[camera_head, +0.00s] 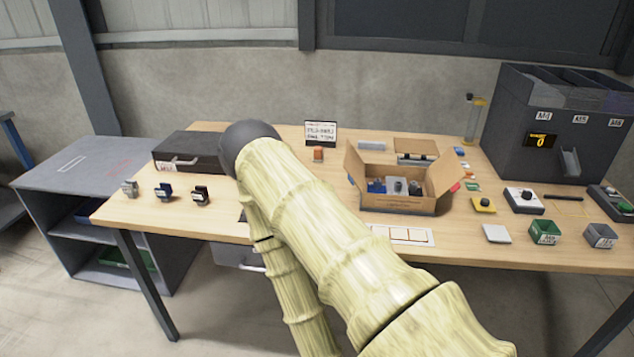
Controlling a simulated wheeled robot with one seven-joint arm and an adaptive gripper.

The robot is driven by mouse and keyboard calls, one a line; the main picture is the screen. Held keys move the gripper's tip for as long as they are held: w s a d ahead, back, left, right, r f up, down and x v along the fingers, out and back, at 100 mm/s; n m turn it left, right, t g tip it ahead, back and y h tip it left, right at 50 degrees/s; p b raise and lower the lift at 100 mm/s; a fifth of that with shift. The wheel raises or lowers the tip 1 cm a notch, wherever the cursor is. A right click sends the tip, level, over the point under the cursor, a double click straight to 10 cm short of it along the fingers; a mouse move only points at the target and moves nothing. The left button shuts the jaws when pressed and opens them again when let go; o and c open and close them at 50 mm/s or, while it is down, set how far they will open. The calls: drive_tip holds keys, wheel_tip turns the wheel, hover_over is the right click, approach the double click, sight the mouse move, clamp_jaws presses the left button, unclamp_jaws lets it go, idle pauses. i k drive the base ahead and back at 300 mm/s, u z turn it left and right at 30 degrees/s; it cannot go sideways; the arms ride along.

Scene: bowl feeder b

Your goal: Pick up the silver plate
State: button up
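A small flat, pale silver-grey square plate (497,233) lies on the front part of the wooden table, right of centre. My arm, with a pale bamboo-like surface, rises from the bottom centre to a dark round joint over the table's left-middle part. A thinner part of it runs back down toward the bottom. My gripper is not in view, so its state and its distance from the plate do not show.
An open cardboard box (399,202) holding parts stands left of the plate. A dark dispenser (515,110) stands behind. A white framed tray (403,235) lies at the front edge.

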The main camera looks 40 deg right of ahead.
sight(395, 185)
drive_tip(key=u, duration=1.85)
drive_tip(key=k, duration=1.65)
drive_tip(key=z, duration=1.9)
